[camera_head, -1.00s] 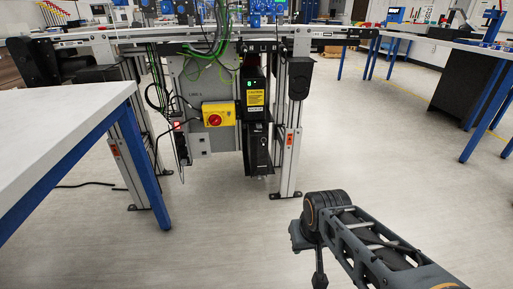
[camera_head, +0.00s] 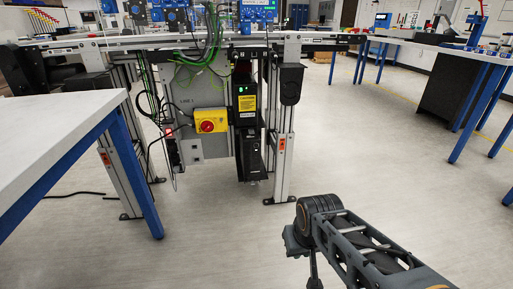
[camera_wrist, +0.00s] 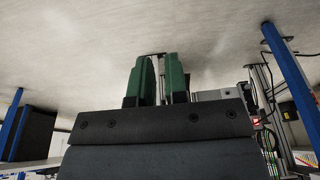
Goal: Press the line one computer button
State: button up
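A black computer (camera_head: 247,105) stands upright under the conveyor in the head view, with a yellow label and a small green light (camera_head: 240,88) near its top. A grey panel marked line 1 (camera_head: 203,95) is to its left. The individual button is too small to make out. My gripper shows in the wrist view, with its two green fingers (camera_wrist: 158,78) a little apart and nothing held between them. It is well short of the computer, with open floor between. In the head view my arm is at lower right and the fingertips are not clearly visible.
A yellow switch box (camera_head: 210,121) with a red knob sits on the panel, beside loose cables. A conveyor leg (camera_head: 281,150) stands just right of the computer. A white table (camera_head: 55,125) with blue legs is at left. The floor (camera_head: 400,190) at right is clear.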

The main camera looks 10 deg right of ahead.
grip_shut()
dwell(0.9)
jog(key=p+v, duration=0.2)
jog(key=w+p+v, duration=0.1)
jog(key=p+v, duration=0.1)
jog(key=shift+r+p, duration=0.35)
jog(key=shift+r, duration=0.05)
jog(key=shift+d, duration=0.15)
